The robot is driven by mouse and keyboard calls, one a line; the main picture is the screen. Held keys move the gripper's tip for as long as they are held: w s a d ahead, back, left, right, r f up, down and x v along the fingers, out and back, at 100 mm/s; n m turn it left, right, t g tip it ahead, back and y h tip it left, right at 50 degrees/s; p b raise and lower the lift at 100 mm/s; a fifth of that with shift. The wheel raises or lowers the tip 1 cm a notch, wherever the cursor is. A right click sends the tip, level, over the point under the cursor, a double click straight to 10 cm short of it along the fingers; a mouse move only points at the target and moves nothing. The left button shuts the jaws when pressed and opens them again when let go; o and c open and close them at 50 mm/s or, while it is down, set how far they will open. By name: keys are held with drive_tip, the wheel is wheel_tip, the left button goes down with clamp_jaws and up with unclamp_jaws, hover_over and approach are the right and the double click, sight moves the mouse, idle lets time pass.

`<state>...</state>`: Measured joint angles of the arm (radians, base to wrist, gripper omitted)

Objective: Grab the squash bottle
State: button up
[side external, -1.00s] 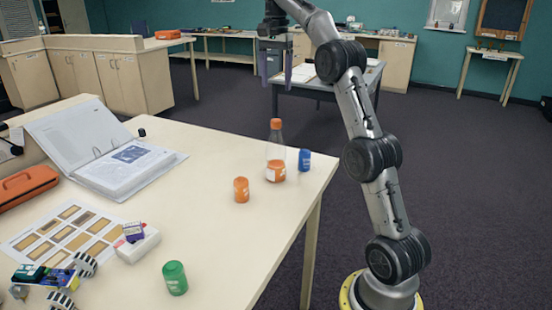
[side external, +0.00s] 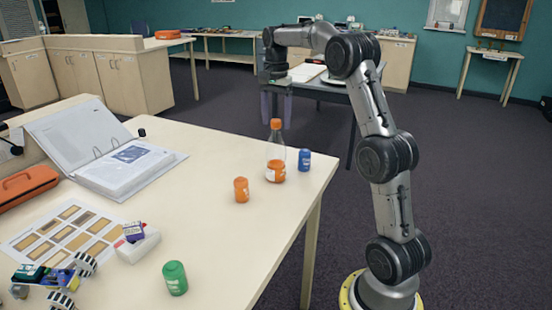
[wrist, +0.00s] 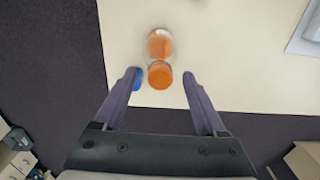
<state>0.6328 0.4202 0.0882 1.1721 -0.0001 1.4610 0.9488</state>
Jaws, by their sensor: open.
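The squash bottle (side external: 276,155) stands upright on the cream table, clear with an orange cap and orange liquid low inside. In the wrist view the bottle (wrist: 160,46) shows from above, its orange cap (wrist: 160,75) between the lines of the two fingers. My gripper (side external: 275,108) is open and empty; in the side view its fingers appear behind and above the bottle's cap. In the wrist view my gripper (wrist: 160,75) has its fingers spread to either side of the cap. I cannot tell the exact height gap. Nothing hides the bottle in the side view.
A blue canister (side external: 304,160) stands close right of the bottle, also partly behind the left finger in the wrist view (wrist: 137,79). An orange canister (side external: 241,190) and a green one (side external: 175,278) stand nearer. A binder (side external: 120,155) lies left. The table's right edge is near.

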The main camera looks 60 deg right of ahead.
sight(276, 151)
drive_tip(key=shift+f, duration=1.15)
clamp_jaws()
idle(0.5)
